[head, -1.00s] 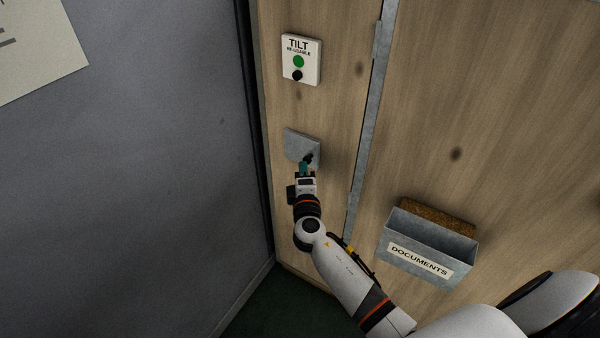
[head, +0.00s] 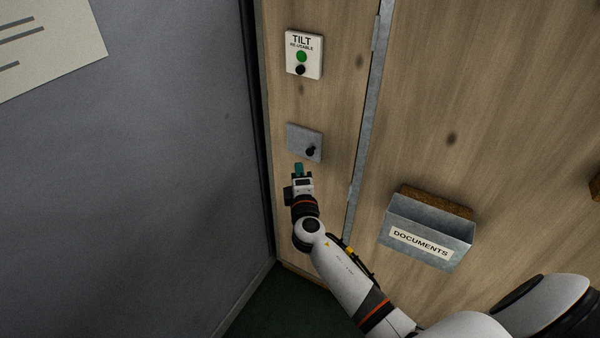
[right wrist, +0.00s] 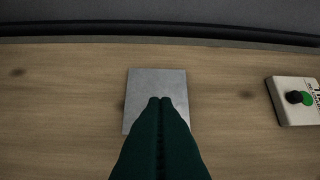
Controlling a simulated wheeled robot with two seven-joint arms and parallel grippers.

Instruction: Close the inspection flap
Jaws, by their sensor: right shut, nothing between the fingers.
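The inspection flap (head: 299,138) is a small grey metal plate with a black knob (head: 311,150) near its lower right corner. It sits on the wooden panel and looks flat or nearly flat against it. My right gripper (head: 299,168) is just below the flap, its teal fingers shut and empty, apart from the knob. In the right wrist view the shut fingers (right wrist: 160,101) overlap the lower part of the flap (right wrist: 157,82). Whether the fingertips touch the plate I cannot tell. My left gripper is not in view.
A white TILT indicator (head: 304,68) with a green dot and black knob is above the flap. A metal strip (head: 368,110) runs down the wood on the right. A grey DOCUMENTS box (head: 428,232) juts out at lower right. A grey wall (head: 150,150) stands left.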

